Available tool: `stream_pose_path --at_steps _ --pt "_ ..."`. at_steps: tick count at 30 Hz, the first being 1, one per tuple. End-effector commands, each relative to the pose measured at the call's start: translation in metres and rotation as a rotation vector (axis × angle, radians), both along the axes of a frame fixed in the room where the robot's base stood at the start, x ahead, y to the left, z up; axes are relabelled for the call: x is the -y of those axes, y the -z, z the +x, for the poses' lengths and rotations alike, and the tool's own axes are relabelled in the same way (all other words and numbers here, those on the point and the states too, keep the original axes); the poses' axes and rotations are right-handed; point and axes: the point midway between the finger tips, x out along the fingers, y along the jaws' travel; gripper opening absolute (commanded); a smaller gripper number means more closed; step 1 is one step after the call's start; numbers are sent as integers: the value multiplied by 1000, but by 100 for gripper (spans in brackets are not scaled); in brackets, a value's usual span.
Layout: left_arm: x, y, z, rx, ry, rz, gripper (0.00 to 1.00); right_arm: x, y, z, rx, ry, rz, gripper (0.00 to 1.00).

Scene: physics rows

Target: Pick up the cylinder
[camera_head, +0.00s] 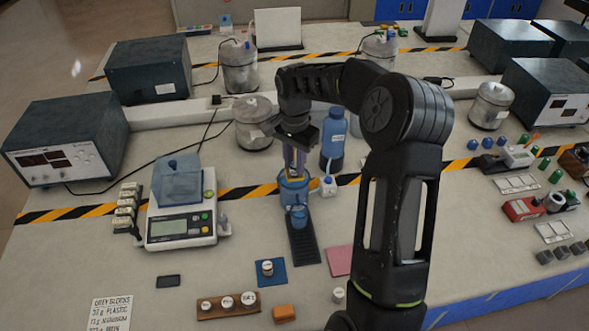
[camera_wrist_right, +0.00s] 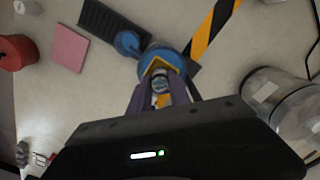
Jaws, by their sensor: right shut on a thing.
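My right gripper (camera_head: 294,172) reaches down over a blue cup-like container (camera_head: 293,188) near the middle of the table. In the right wrist view its two purple fingers (camera_wrist_right: 161,90) are closed on a small grey cylinder (camera_wrist_right: 160,85). The cylinder sits between the fingertips, over the blue container (camera_wrist_right: 168,58); I cannot tell whether it touches the container. A yellow edge shows around the fingertips. In the head view the fingers mostly hide the cylinder. My left gripper is in neither view.
A dark ribbed strip (camera_head: 303,247) with a blue piece (camera_head: 298,214) lies in front of the container. A blue bottle (camera_head: 333,140) stands behind right, and a scale (camera_head: 181,222) left. A pink pad (camera_head: 339,261) lies front right. A metal canister (camera_head: 253,128) stands behind.

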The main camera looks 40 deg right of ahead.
Motion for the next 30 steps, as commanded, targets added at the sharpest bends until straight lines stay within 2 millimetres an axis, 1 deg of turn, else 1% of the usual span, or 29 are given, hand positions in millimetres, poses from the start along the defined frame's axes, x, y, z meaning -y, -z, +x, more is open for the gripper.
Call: stream_pose_path --at_steps 1,4,21,26,30 --pt "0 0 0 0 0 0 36 0 0 0 0 0 0 8" --pt "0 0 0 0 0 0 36 0 0 0 0 0 0 0" --pt "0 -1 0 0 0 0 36 0 -1 0 0 0 0 0" --pt "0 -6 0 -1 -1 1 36 1 -9 0 1 0 -1 0" --pt "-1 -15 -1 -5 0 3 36 3 -23 -2 2 0 -1 0"
